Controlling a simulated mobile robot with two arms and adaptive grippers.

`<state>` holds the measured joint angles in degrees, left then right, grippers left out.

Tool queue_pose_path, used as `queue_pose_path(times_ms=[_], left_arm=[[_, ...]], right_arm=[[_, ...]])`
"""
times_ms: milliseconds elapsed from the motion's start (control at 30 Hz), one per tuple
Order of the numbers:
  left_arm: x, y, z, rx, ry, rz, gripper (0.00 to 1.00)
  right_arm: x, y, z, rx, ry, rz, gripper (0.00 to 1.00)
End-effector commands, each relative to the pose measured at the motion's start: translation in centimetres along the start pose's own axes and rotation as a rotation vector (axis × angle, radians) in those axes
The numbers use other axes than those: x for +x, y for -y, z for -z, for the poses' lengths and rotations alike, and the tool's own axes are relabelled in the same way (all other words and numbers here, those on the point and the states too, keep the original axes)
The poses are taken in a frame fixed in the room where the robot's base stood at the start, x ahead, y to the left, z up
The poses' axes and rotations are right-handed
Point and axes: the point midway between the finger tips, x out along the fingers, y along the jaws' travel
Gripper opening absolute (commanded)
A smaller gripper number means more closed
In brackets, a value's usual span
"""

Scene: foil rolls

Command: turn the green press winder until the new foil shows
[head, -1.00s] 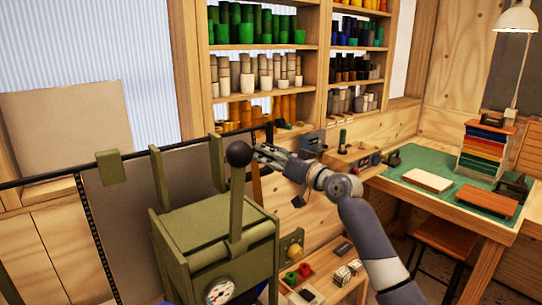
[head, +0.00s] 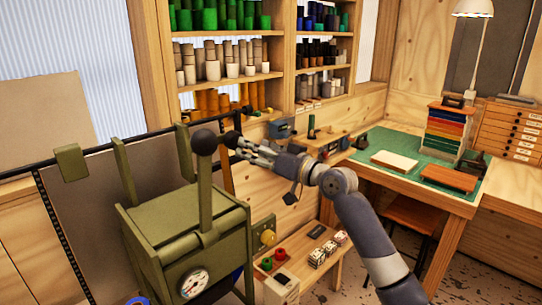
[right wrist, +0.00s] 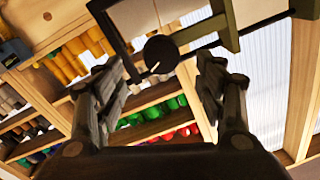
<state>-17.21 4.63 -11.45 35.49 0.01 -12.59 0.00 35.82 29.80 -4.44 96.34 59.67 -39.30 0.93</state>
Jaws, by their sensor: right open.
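The green press (head: 185,240) stands at the left in the head view, with an upright lever ending in a black ball (head: 204,142). A grey-brown sheet (head: 90,215) hangs behind it under a black rod. My right gripper (head: 236,143) is open, with its tips just right of the ball and near the rod's end. In the right wrist view, a round black knob (right wrist: 160,53) on a dark crank-like bar shows between the two open fingers (right wrist: 165,85), untouched as far as I can see. Whether this knob is the winder's is unclear. My left gripper is out of view.
A small wooden table (head: 300,262) with red and green rolls and small boxes stands right of the press. Shelves of coloured rolls (head: 220,62) line the back wall. A green-matted workbench (head: 400,150) is at the right.

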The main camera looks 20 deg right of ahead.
Motion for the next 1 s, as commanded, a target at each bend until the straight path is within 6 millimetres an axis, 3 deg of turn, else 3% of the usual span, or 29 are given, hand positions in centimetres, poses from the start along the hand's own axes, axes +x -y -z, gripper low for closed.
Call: queue_pose_path(times_ms=[100,333,1000], left_arm=[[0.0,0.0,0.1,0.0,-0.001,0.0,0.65],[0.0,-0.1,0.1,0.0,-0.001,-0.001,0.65],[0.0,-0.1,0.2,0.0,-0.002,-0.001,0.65]], right_arm=[[-2.4,-0.1,-0.1,-0.002,0.002,-0.001,0.64],[-5.0,-0.1,-0.1,0.002,0.001,-0.001,0.64],[-5.4,0.0,0.0,0.001,0.0,0.0,0.64]])
